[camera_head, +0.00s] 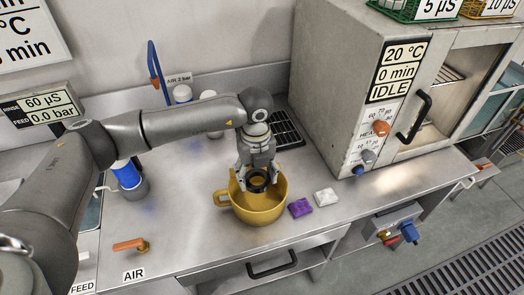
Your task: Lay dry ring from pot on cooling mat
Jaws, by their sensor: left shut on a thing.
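My left gripper (258,172) points down at the mouth of the yellow pot (262,213). It is shut on a dark ring (258,187), which shows between the fingers at the pot's opening. How far the ring is inside the pot, and whether it touches the pot, I cannot tell. A dark slotted panel (287,129), which may be the cooling mat, lies on the bench behind the gripper, beside the grey oven; my wrist hides part of its left side. My right gripper is not in view.
The grey oven (336,85), its display reading IDLE, stands to the right. A purple block (300,207) and a white block (326,197) lie right of the pot. An orange-handled AIR valve (130,245) is at the front left. Bare bench lies left of the pot.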

